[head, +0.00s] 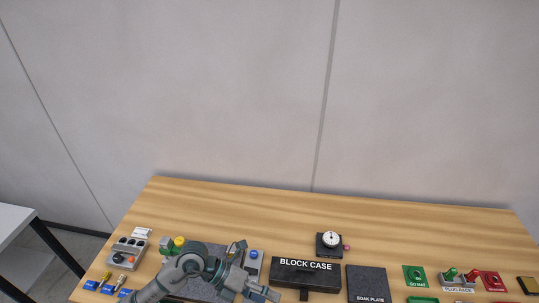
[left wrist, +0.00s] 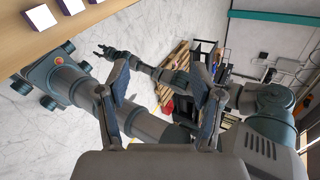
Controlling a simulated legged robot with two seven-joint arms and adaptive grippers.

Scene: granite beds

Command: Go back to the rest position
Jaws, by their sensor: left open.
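My left arm comes in from the bottom left of the head view, over the left part of the wooden bench. My left gripper (head: 262,292) is at the bottom edge, left of the block case and partly cut off. In the left wrist view my left gripper (left wrist: 166,88) has its two fingers wide apart, with nothing between them. My right gripper (left wrist: 108,52) shows small in the left wrist view, away from the bench edge; its jaw state is unclear. It is not in the head view.
Under my left arm lies a grey granite slab (head: 214,252), partly hidden. A control box (head: 126,254) stands left. The block case (head: 306,272), dial gauge (head: 330,243), soak plate (head: 367,285), green mat (head: 415,275) and plug rack (head: 458,281) are to the right. The bench's back strip is clear.

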